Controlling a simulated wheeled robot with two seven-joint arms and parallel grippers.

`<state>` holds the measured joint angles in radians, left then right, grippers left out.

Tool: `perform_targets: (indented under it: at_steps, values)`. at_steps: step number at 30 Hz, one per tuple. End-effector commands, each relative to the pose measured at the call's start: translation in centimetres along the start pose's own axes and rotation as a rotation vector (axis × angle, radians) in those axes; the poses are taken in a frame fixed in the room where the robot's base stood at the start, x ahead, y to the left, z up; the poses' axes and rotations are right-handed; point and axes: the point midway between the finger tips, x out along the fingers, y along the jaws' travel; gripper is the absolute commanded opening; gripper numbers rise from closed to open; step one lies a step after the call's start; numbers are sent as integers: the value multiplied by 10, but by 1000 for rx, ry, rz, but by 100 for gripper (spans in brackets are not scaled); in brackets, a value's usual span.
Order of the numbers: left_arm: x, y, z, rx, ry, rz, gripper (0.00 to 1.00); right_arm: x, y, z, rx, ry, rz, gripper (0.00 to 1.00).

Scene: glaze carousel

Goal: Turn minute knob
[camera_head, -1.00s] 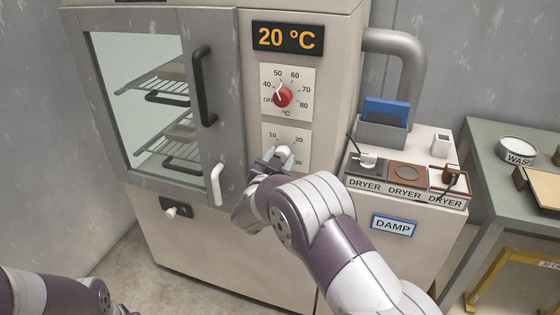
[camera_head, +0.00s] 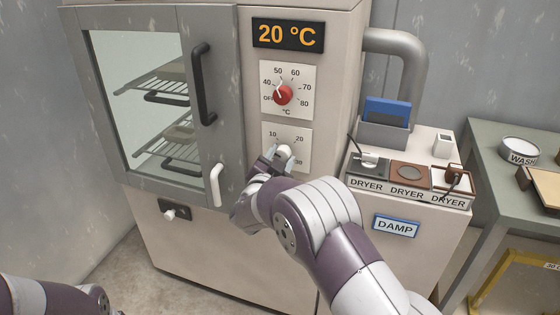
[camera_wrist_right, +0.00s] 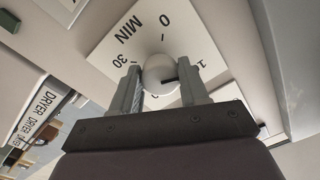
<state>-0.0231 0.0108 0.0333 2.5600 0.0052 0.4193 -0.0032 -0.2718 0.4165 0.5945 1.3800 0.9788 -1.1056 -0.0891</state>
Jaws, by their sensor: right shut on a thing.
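The white minute knob (camera_head: 284,152) sits on the lower dial plate (camera_head: 303,138), marked 10, 20 and 30, on the front of the drying cabinet. In the right wrist view the round knob (camera_wrist_right: 161,74) has a dark pointer line and sits on the plate marked MIN (camera_wrist_right: 127,30). My right gripper (camera_head: 277,154) is shut on the knob, one finger on each side; the fingers also show in the wrist view (camera_wrist_right: 162,92). My left gripper is not in view; only part of my left arm shows at the bottom left.
Above is the red temperature knob (camera_head: 283,95) under a display (camera_head: 288,37) reading 20 °C. The cabinet door with its black handle (camera_head: 203,85) is shut, left of my gripper. A side stand with DRYER spots (camera_head: 407,192) and a DAMP label is at right.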

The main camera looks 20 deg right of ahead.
Motion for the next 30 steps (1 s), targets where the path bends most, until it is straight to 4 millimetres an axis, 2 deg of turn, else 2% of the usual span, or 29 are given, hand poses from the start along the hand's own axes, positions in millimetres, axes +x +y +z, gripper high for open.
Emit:
perform_targets:
  at_steps: [30]
  values:
    - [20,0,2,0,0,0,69,0,1,3,179,2,0,14]
